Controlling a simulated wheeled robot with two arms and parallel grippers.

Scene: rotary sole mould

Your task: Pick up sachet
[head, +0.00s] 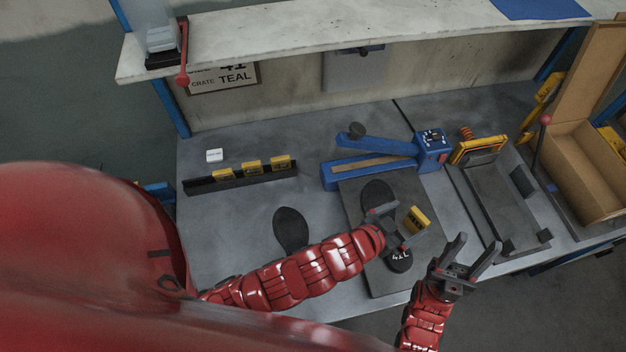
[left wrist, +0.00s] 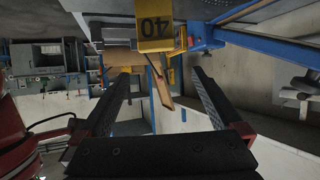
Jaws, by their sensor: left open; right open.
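A small white packet (head: 214,155), which looks like the sachet, lies flat on the grey bench at the far left, behind the black rail. My left gripper (head: 405,222) is open and empty above the dark plate, far to the right of the packet. A yellow block (head: 416,217) is close by its fingers; in the left wrist view the block (left wrist: 156,27) reads 40 upside down and lies beyond the open fingers (left wrist: 160,78). My right gripper (head: 473,250) is open and empty by the bench's front edge. The packet does not show in the left wrist view.
A black rail (head: 205,187) holds yellow blocks. A dark sole (head: 290,228) lies on the bench; another (head: 376,193) is on the dark plate (head: 360,224). A blue lever tool (head: 372,175), a grey tray (head: 505,208) and a cardboard box (head: 572,165) stand rightward. A shelf (head: 300,45) overhangs behind.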

